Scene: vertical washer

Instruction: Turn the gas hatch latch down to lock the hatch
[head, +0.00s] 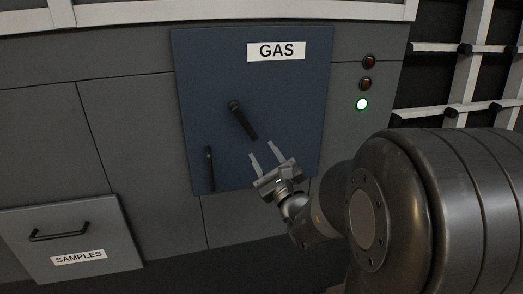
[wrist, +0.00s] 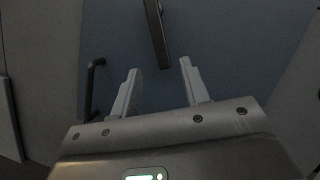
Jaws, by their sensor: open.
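In the wrist view the latch (wrist: 157,30) shows at the top, ahead of the gap between the fingers. My gripper (head: 262,155) is open and empty, just below and right of the latch's lower end and apart from it. The fingers (wrist: 160,75) also show in the wrist view, spread wide.
A black vertical handle (head: 210,168) is at the hatch's lower left; it also shows in the wrist view (wrist: 93,88). A SAMPLES drawer (head: 75,235) juts out at lower left. Two dark red lamps and a lit green lamp (head: 362,104) are right of the hatch. A rack (head: 460,75) stands at far right.

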